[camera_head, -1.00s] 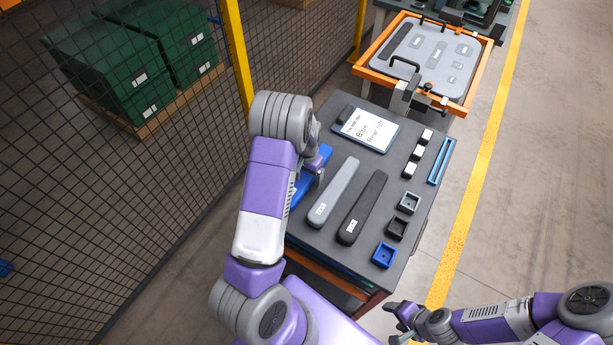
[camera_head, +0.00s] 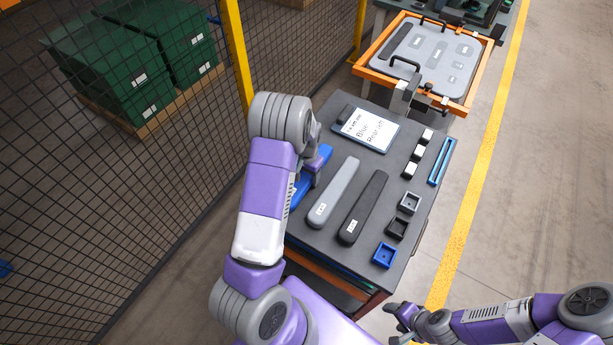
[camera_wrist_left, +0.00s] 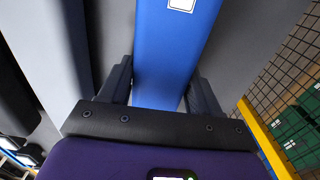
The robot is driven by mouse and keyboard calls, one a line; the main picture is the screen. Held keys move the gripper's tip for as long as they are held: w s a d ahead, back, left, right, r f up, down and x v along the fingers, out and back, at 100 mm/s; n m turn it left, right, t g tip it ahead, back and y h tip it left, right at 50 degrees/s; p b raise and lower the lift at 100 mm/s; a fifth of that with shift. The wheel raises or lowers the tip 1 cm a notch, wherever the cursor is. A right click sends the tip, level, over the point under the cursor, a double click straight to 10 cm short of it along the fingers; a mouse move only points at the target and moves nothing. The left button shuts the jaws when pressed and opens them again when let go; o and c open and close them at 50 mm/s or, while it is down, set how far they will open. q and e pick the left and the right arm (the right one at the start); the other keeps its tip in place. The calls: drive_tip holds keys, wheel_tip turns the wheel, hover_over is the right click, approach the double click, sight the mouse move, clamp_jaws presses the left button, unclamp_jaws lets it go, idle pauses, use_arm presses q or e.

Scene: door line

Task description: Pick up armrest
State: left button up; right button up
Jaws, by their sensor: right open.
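Three long armrests lie side by side on the dark table: a blue one (camera_head: 312,185), a grey one (camera_head: 334,192) and a black one (camera_head: 363,208). My left gripper (camera_head: 314,178) is down at the blue armrest, partly hidden by its own arm in the head view. I cannot tell whether the armrest is off the table. My right gripper (camera_head: 398,322) is open and empty, beside the table's near right corner.
A sign reading "Blue Rear left" (camera_head: 366,129) lies at the table's back. Small square parts, including a blue one (camera_head: 384,255), and a narrow blue piece (camera_head: 441,161) line the right side. Beyond stands an orange-framed door panel fixture (camera_head: 430,55). A mesh fence (camera_head: 130,150) runs on the left.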

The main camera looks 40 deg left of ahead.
use_arm(q)
drive_tip(key=c, duration=0.6)
drive_tip(key=shift+r+p, duration=0.45)
wheel_tip(320, 180, up, 10)
drive_tip(key=shift+f, duration=0.15)
